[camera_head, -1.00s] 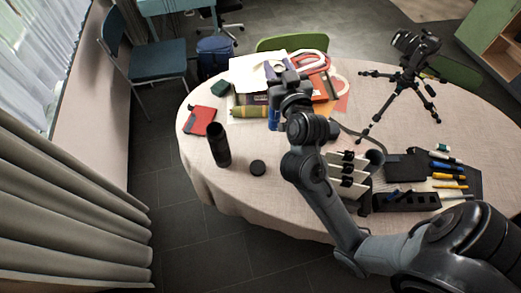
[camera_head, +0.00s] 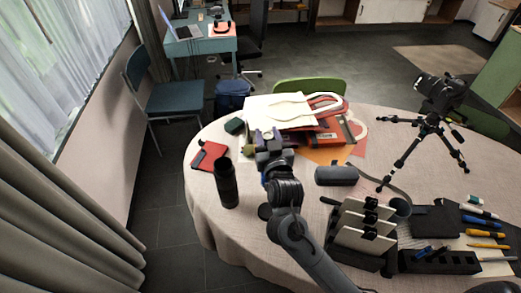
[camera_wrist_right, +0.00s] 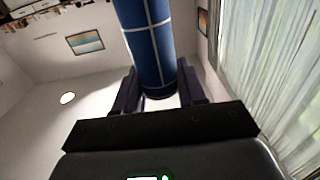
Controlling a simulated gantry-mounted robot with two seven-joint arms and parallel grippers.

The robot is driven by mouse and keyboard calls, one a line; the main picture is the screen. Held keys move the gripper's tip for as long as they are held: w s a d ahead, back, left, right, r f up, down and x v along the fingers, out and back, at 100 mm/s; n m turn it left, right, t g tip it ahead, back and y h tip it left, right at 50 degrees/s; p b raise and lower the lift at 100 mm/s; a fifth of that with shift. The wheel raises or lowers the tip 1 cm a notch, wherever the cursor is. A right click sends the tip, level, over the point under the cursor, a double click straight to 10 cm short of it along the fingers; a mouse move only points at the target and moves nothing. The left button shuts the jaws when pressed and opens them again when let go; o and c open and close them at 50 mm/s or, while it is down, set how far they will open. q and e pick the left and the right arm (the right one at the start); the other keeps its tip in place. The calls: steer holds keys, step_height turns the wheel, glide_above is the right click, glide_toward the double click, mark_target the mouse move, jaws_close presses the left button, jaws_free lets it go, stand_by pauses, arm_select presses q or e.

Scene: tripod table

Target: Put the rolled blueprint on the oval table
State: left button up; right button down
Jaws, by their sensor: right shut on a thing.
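The rolled blueprint (camera_wrist_right: 150,45) is a blue roll with white lines, upright in the right wrist view between my gripper's fingers. My right gripper (camera_wrist_right: 158,92) is shut on it. The table has a pale cloth. I cannot tell whether the roll touches anything on the table. My left gripper is not in view.
A black cylinder (camera_head: 226,184) stands near the red notebook (camera_head: 208,155) at the table's left. A camera tripod (camera_head: 425,130), a card holder (camera_head: 360,232) and a pen tray (camera_head: 440,261) occupy the right. Bare cloth lies between the black cylinder and the left edge.

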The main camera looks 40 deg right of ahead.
steer(key=f, duration=0.1)
steer(key=w+f+b, duration=0.1)
steer(key=f, duration=0.1)
steer(key=w+f, duration=0.1)
steer(key=f, duration=0.1)
steer(key=shift+a+f+b, duration=0.2)
steer(key=shift+a+b, duration=0.15)
steer(key=shift+a, duration=0.05)
steer(key=shift+f, duration=0.1)
steer(key=c, duration=0.7)
jaws_free()
steer(key=shift+o, duration=0.2)
